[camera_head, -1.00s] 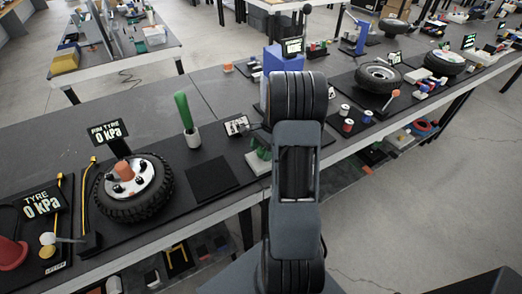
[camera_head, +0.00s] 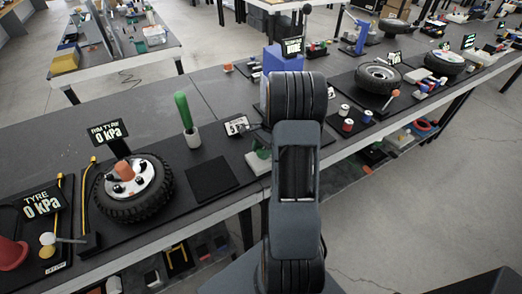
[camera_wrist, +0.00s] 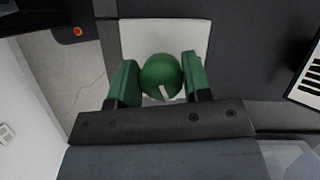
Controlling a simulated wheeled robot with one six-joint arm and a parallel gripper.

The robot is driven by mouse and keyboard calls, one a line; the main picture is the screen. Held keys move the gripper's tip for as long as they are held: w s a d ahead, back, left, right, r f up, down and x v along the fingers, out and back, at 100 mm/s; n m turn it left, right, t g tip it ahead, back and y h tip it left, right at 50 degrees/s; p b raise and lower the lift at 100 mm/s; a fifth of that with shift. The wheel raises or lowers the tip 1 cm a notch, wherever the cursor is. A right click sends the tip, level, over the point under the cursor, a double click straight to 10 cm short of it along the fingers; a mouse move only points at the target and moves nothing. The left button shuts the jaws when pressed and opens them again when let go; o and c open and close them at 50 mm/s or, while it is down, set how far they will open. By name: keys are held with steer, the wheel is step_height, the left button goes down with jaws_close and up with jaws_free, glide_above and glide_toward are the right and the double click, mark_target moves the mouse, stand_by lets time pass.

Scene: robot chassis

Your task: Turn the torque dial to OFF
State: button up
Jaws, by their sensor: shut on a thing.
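The torque dial (camera_wrist: 158,70) is a round green knob with a white pointer mark, seen from above in the wrist view. It sits on a light grey plate (camera_wrist: 205,35). Its pointer points toward the wrist, slightly right. My gripper (camera_wrist: 161,76) has green fingers on the left and right of the knob and is shut on it. In the head view, my arm hides most of the dial; green parts and a pale base (camera_head: 257,163) show at its left edge.
A green-handled tool in a white cup (camera_head: 192,138), a dark pad (camera_head: 211,179) and a wheel (camera_head: 134,188) stand left on the bench. Red and white spools (camera_head: 347,125) stand right of my arm. In the wrist view, a red button (camera_wrist: 78,31) is at upper left.

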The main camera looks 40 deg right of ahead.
steer(key=n+g, duration=0.1)
steer(key=n, duration=0.2)
steer(key=shift+r+n+p, duration=0.1)
steer(key=shift+n+p, duration=0.2)
steer(key=shift+p, duration=0.1)
steer(key=n+g+h, duration=0.1)
steer(key=n, duration=0.2)
steer(key=shift+n+g+p, duration=0.3)
steer(key=n+h, duration=0.1)
steer(key=n, duration=0.2)
steer(key=n+g, duration=0.1)
steer(key=n, duration=0.2)
steer(key=shift+d+h, duration=0.1)
steer(key=shift+h, duration=0.3)
steer(key=shift+n, duration=0.4)
steer(key=o, duration=0.9)
